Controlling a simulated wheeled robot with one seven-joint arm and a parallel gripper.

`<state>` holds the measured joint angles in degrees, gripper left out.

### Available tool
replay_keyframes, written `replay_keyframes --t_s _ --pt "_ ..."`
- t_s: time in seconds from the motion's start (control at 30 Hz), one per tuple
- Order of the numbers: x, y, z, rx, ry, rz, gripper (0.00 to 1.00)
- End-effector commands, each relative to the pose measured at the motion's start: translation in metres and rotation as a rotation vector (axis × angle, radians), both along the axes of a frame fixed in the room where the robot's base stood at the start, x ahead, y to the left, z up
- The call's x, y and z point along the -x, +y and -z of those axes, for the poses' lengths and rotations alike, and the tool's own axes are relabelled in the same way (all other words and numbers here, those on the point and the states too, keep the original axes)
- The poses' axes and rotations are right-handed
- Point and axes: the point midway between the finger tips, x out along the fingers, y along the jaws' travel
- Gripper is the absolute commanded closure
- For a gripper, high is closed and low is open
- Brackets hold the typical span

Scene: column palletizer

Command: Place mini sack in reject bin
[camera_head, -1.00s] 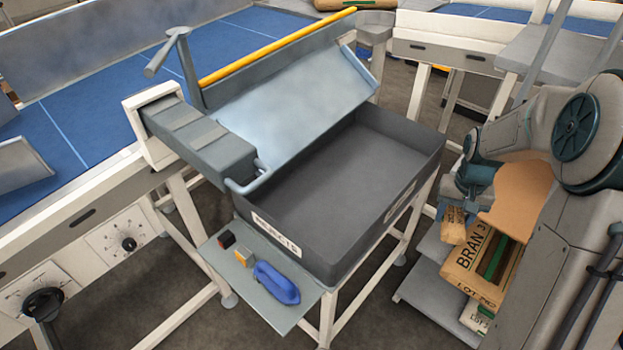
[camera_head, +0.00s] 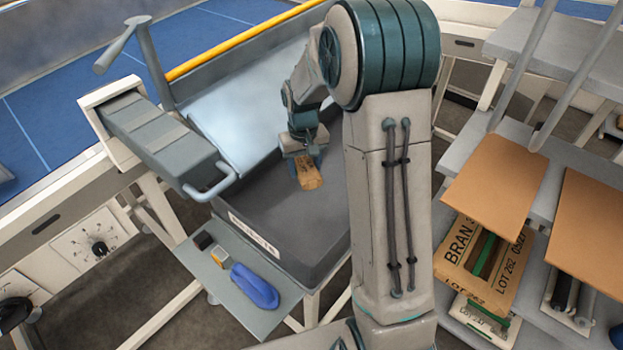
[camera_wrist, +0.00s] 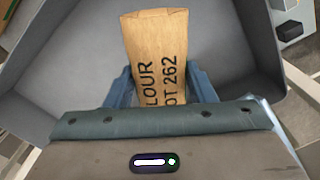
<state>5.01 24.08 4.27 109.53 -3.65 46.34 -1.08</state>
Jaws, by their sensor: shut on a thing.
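The mini sack (camera_head: 308,172) is a small brown paper sack. In the wrist view the sack (camera_wrist: 158,55) shows black print reading "LOUR" and "OT 262". My gripper (camera_head: 306,158) is shut on it; in the wrist view the blue fingers (camera_wrist: 160,88) sit on either side of the sack. The reject bin (camera_head: 285,228) is a dark grey open tray with a white label on its front wall, partly hidden behind my arm. The sack hangs over the bin's inside. Its height above the bin floor is hard to tell. The bin floor that shows looks empty.
A sloped metal chute (camera_head: 245,105) leads into the bin's back side. A small shelf (camera_head: 250,305) in front holds a blue object (camera_head: 254,286) and small blocks. Shelves with a large BRAN sack (camera_head: 480,262) and brown sheets (camera_head: 497,185) stand at right.

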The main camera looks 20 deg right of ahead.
Motion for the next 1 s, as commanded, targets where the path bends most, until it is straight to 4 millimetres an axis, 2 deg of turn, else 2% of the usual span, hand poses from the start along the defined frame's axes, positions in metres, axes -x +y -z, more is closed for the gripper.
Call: replay_keyframes --t_s 0.03,0.3,0.5,0.6,0.83,1.0 --pt "-0.009 -0.010 0.018 -0.002 -0.004 -0.022 0.78" --pt "-0.057 -0.071 0.069 -0.023 -0.020 -0.256 0.78" --pt "-0.081 -0.121 0.097 -0.031 -0.038 -0.417 0.78" --pt "-0.088 -0.139 0.105 -0.033 -0.045 -0.476 0.78" --pt "-0.093 -0.159 0.116 -0.036 -0.049 -0.540 0.78" --pt "-0.092 -0.160 0.147 -0.037 -0.047 -0.545 0.78"
